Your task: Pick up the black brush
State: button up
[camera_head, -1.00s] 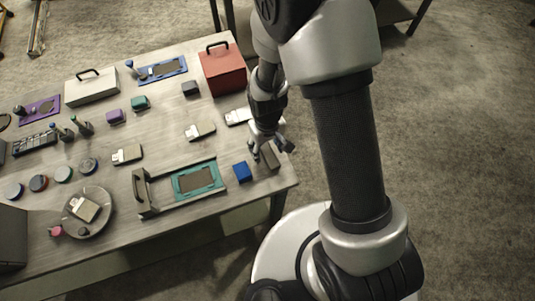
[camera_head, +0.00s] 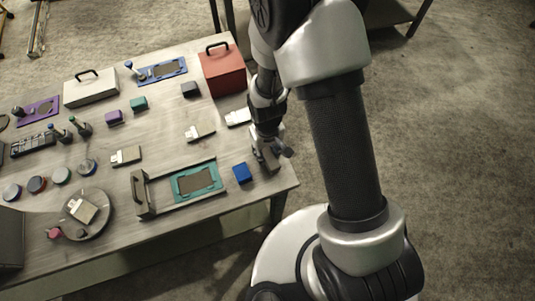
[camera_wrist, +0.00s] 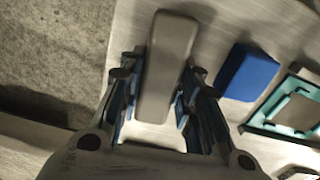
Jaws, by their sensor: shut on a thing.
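The black brush (camera_wrist: 170,65) shows in the wrist view as a dark grey oblong block with rounded edges. In the head view it is at the right front corner of the table, partly hidden by my fingers. My gripper (camera_wrist: 160,92) has one finger on each long side of it and is shut on it. In the head view my gripper (camera_head: 268,157) points down over the same corner. The brush appears to be at the table top; I cannot tell whether it is clear of the surface.
A blue block (camera_wrist: 247,72) lies just beside the brush. Next to it is a teal tray (camera_head: 176,187) with a grey handle piece. A red case (camera_head: 224,75), several white flat brushes and a round plate (camera_head: 99,222) stand on the table (camera_head: 150,226). The table's right edge is close.

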aim_at(267, 152)
jog(key=c, duration=0.3)
notch_tip(267, 152, up, 20)
jog(key=p, duration=0.5)
